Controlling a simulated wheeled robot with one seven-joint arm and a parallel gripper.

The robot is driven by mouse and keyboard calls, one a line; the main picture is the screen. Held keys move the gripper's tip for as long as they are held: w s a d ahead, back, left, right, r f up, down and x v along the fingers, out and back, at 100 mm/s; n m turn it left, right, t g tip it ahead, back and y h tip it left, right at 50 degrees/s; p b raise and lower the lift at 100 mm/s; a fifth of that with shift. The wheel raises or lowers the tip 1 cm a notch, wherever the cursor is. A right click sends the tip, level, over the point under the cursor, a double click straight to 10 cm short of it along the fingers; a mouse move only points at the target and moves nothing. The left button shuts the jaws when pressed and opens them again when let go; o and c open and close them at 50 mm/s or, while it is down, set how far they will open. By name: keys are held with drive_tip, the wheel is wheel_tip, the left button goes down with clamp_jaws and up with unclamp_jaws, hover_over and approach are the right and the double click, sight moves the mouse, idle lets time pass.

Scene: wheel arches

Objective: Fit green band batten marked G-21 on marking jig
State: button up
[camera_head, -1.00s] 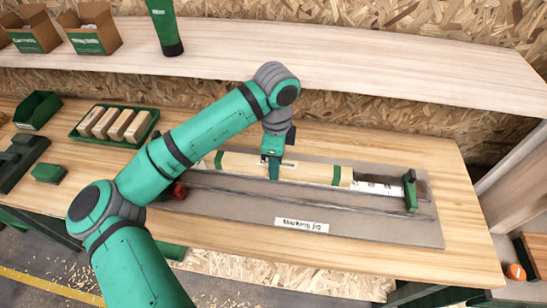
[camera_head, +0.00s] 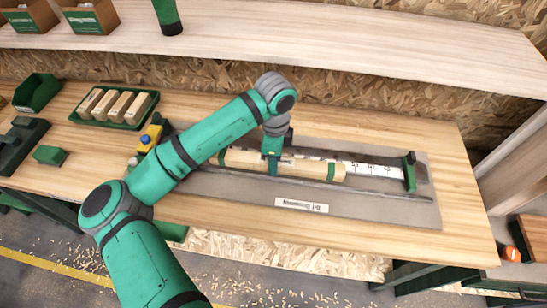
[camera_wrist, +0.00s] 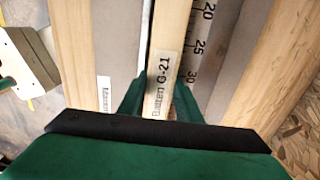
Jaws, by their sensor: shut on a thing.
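The pale batten (camera_head: 305,168) with green bands lies lengthwise along the grey marking jig (camera_head: 385,215). My gripper (camera_head: 272,164) is shut on it near its middle. In the wrist view the label "Batten G-21" shows on the batten (camera_wrist: 170,45) between the fingers (camera_wrist: 160,98). The jig's white ruler (camera_head: 365,170) shows behind the batten and beyond its right end. The batten's right end is apart from the green end stop (camera_head: 409,172). I cannot tell whether the batten touches the jig. My arm hides the jig's left end.
A green tray (camera_head: 90,118) of wooden blocks, a yellow item with a blue knob (camera_head: 150,135) and a green block (camera_head: 50,155) stand left on the bench. A shelf (camera_head: 350,45) runs behind, above the bench. Bare bench (camera_head: 350,232) lies in front of the jig.

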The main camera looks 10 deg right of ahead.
drive_tip(key=shift+s+d, duration=0.2)
drive_tip(key=shift+d, duration=0.1)
drive_tip(key=o, duration=1.1)
drive_tip(key=shift+a, duration=0.4)
drive_tip(key=shift+d, duration=0.1)
drive_tip(key=shift+r, duration=0.2)
wheel_tip(320, 180, up, 10)
drive_tip(key=shift+w+r, duration=0.1)
drive_tip(key=shift+r, duration=0.1)
